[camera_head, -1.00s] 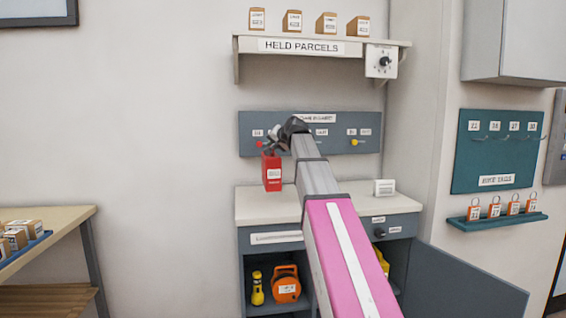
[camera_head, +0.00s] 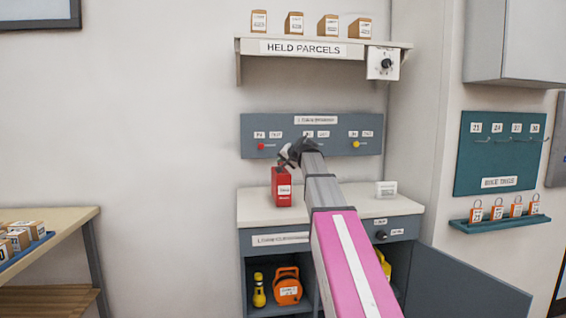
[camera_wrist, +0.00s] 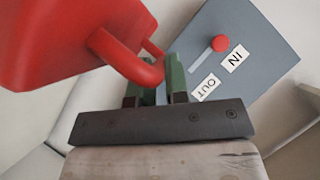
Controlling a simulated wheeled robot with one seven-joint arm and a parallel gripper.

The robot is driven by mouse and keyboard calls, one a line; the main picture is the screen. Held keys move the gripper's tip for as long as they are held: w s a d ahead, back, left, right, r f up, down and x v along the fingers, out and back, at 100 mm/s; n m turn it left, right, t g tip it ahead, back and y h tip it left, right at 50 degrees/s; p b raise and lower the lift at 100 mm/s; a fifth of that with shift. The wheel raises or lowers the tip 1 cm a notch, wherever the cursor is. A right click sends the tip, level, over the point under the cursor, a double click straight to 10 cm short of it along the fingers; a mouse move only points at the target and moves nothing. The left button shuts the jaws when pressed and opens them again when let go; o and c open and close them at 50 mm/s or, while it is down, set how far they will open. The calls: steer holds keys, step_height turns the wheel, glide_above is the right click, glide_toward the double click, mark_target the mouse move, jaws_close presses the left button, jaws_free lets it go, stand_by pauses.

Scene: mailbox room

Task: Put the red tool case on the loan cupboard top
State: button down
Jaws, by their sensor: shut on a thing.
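The red tool case (camera_head: 282,188) hangs upright from my gripper (camera_head: 290,154) at the left part of the loan cupboard top (camera_head: 258,212). Its lower edge appears at or just above the pale surface; I cannot tell whether it touches. In the wrist view my gripper (camera_wrist: 160,92) is shut on the red handle of the case (camera_wrist: 60,40), with its green-lined fingers around the handle. The cupboard's in/out panel (camera_head: 312,149) is on the wall behind, with red and yellow knobs.
A small white card block (camera_head: 386,189) stands at the right of the top. The cupboard door (camera_head: 470,285) hangs open at right; a yellow torch (camera_head: 259,291) and an orange reel (camera_head: 287,286) sit inside. The held parcels shelf (camera_head: 320,45) is above.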

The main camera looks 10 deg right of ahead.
steer(key=c, duration=1.1)
jaws_free()
steer(key=shift+r, duration=0.1)
steer(key=v, duration=1.2)
